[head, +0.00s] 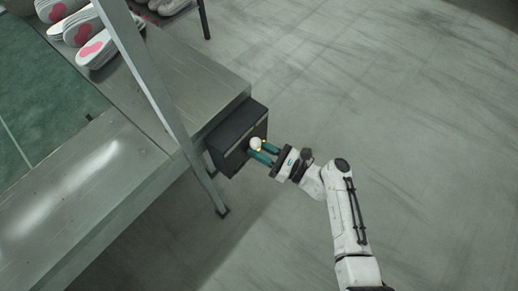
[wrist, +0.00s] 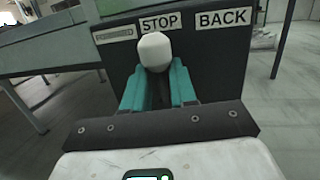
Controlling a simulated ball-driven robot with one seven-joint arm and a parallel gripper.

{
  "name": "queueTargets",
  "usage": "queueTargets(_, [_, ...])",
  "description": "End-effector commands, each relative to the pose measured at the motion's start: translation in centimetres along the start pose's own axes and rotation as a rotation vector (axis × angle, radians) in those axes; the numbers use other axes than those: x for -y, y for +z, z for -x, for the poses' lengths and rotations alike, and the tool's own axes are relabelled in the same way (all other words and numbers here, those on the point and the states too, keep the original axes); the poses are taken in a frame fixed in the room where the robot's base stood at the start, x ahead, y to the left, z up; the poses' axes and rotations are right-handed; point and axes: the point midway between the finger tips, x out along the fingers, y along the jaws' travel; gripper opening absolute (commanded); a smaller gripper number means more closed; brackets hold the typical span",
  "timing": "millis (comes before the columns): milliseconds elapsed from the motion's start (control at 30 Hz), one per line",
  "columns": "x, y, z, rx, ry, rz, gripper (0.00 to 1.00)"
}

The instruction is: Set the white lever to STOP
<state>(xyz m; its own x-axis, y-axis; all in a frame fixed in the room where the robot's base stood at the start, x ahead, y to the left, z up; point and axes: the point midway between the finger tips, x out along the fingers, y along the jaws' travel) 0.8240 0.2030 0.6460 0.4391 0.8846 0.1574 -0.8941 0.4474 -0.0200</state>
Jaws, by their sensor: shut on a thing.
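The white lever knob (wrist: 155,50) stands up in the middle of the wrist view, just under the STOP label (wrist: 161,23) on a dark control box (wrist: 115,58). The BACK label (wrist: 223,19) is to its right, and a smaller label (wrist: 114,34), too small to read, is to its left. My gripper (wrist: 157,82) has its green fingers on both sides of the lever, shut on it below the knob. The lever's lower part is mostly hidden between the fingers. In the head view the knob (head: 256,143) shows at the box's right side.
The box is mounted at the end of a metal conveyor frame (head: 200,80) with a green belt (head: 45,100). A slanted metal post (head: 150,75) passes close by the box. White and pink shoes (head: 92,48) lie at upper left. The floor (head: 400,100) to the right is clear.

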Motion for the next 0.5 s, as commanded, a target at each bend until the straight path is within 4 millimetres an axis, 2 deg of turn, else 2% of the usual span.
queueTargets(33, [0.35, 0.82, -0.34, 0.016, 0.001, 0.004, 0.0])
queueTargets(367, [0.48, 0.9, -0.35, 0.017, -0.001, 0.004, 0.0])
queueTargets(400, [0.49, 0.9, -0.35, 0.017, -0.002, 0.004, 0.28])
queueTargets(500, [0.47, 0.85, -0.33, 0.017, -0.002, 0.004, 0.37])
